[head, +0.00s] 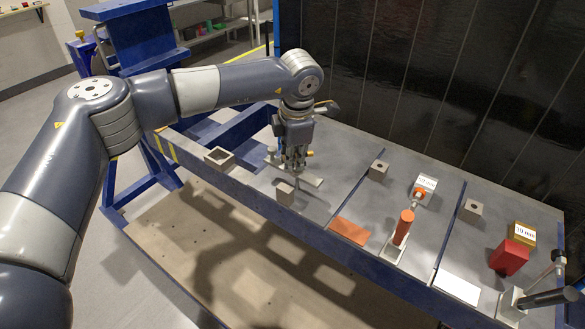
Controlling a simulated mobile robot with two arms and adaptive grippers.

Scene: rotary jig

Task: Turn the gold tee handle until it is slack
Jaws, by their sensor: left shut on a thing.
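My left gripper (293,165) points down over the left bay of the grey bench and is shut on a small part there. This part is mostly hidden behind the fingers, and I cannot make out its gold colour or tee shape clearly. A pale flat bar (311,180) lies on the bench beside and under the gripper. A small grey block (285,193) stands just in front of the fingers. My right gripper is not in view.
The bench (335,200) has several bays. An orange cylinder (403,227) stands upright in the middle bay. A red block (509,257), a labelled gold block (523,234) and a black-handled lever (546,299) are at the right. A hollow square block (219,158) sits at the left end.

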